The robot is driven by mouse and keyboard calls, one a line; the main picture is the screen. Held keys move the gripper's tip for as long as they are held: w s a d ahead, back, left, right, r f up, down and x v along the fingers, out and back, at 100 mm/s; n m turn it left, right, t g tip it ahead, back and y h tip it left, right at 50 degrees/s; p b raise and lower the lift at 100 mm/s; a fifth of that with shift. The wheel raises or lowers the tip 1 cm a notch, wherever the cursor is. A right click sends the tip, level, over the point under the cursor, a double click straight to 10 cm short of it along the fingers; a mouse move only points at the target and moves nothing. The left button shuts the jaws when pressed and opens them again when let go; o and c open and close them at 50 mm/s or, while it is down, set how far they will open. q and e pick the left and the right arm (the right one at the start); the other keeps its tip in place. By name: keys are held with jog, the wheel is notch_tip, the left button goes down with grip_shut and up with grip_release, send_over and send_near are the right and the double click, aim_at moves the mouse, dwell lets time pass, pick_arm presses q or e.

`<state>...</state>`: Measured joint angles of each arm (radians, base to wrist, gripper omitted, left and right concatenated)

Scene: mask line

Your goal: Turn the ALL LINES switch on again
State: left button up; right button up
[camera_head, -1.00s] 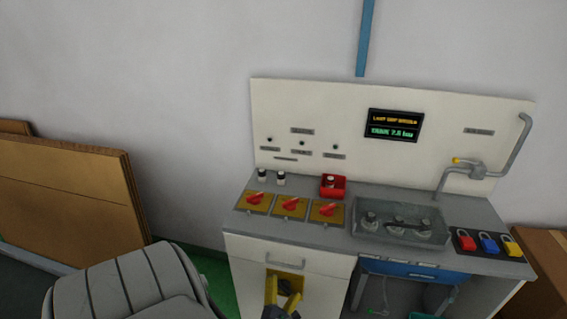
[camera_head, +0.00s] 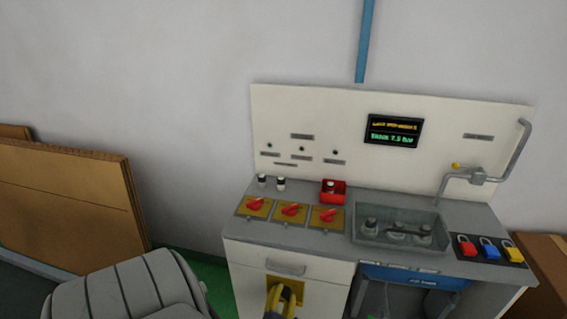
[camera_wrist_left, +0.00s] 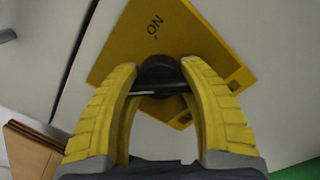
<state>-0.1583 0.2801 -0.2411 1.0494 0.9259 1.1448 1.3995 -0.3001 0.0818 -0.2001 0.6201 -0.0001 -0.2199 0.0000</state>
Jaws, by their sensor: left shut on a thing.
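The switch plate (camera_wrist_left: 155,45) is a yellow panel on the cabinet front, with "ON" lettered on it in the left wrist view. It also shows below the cabinet handle in the head view (camera_head: 298,284). A black knob (camera_wrist_left: 159,68) sits on the plate. My left gripper (camera_wrist_left: 158,68) has its yellow fingers closed around the knob, one on each side. In the head view the left gripper (camera_head: 281,294) covers most of the plate. Whether this is the ALL LINES switch cannot be read. My right gripper is not in view.
Three red rotary switches on yellow plates (camera_head: 291,212) line the counter. Behind them is a red box (camera_head: 333,190). A clear-covered tray (camera_head: 400,231) and several padlocks (camera_head: 489,249) stand to the right. A display (camera_head: 394,131) reads 7.5 bar. A grey seat (camera_head: 125,290) is at lower left.

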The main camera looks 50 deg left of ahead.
pick_arm(q)
jog(key=shift+m, duration=0.3)
jog(key=shift+c, duration=0.4)
jog(key=m, duration=0.4)
jog(key=shift+c, duration=0.2)
jog(key=m, duration=1.3)
jog(key=shift+a+m, duration=0.1)
jog(key=shift+m, duration=0.2)
